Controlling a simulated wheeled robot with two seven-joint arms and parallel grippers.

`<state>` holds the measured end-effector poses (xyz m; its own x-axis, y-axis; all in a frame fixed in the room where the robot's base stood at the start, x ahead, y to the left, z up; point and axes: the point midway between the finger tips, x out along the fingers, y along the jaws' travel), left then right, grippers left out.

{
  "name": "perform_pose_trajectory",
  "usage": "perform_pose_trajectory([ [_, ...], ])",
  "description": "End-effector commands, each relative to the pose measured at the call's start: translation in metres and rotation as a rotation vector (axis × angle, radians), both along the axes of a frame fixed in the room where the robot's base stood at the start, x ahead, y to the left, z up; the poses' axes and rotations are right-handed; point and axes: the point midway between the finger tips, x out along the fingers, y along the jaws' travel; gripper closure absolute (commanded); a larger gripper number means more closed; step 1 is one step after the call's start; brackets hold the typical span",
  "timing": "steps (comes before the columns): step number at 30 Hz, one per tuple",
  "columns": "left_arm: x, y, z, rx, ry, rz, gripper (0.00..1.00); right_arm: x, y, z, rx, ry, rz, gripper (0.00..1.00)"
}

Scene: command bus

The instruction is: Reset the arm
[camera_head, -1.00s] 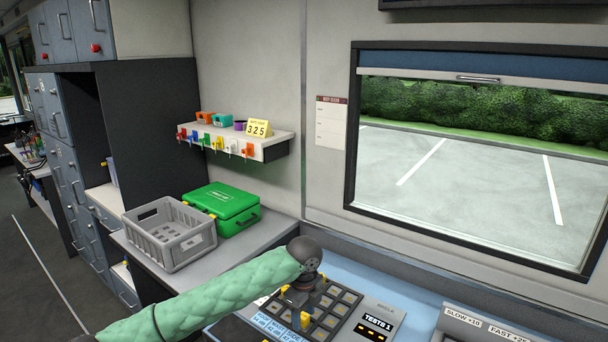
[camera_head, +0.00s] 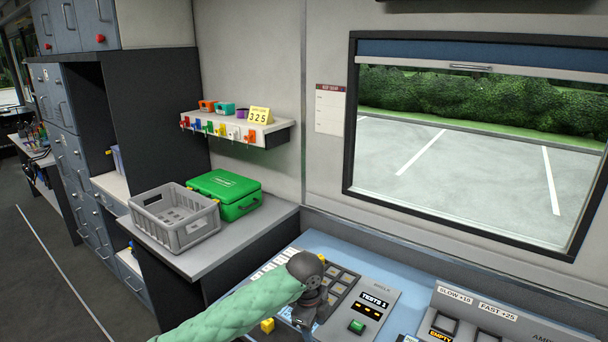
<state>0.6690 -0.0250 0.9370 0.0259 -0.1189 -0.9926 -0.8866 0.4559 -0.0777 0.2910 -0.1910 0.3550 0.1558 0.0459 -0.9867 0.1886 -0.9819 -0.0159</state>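My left arm, in a green quilted sleeve, comes in from the bottom left of the head view and reaches over the console. Its dark wrist covers part of the grid panel (camera_head: 347,284). My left gripper (camera_head: 308,326) points down in front of the panel, and its fingertips are too hidden to tell whether they are open or shut. My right gripper is not in view.
A grey crate (camera_head: 175,238) and a green case (camera_head: 240,208) stand on the side counter. A shelf (camera_head: 265,134) with coloured tags is on the wall. A green button (camera_head: 357,326) and a second panel (camera_head: 480,303) lie right of the arm.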

Motion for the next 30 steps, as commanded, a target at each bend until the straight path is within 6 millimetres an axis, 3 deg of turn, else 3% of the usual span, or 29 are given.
perform_pose_trajectory([
  [6, -0.035, -0.011, -0.022, -0.095, 0.004, 0.139, 0.51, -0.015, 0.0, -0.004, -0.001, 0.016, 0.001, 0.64],
  [14, -0.073, -0.01, -0.041, -0.199, 0.013, 0.348, 0.51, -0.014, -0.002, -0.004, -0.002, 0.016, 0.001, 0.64],
  [23, -0.113, 0.01, -0.061, -0.292, 0.03, 0.625, 0.51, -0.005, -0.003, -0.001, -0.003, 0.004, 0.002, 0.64],
  [30, -0.146, 0.039, -0.077, -0.34, 0.044, 0.868, 0.51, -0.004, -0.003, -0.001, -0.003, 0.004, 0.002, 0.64],
])
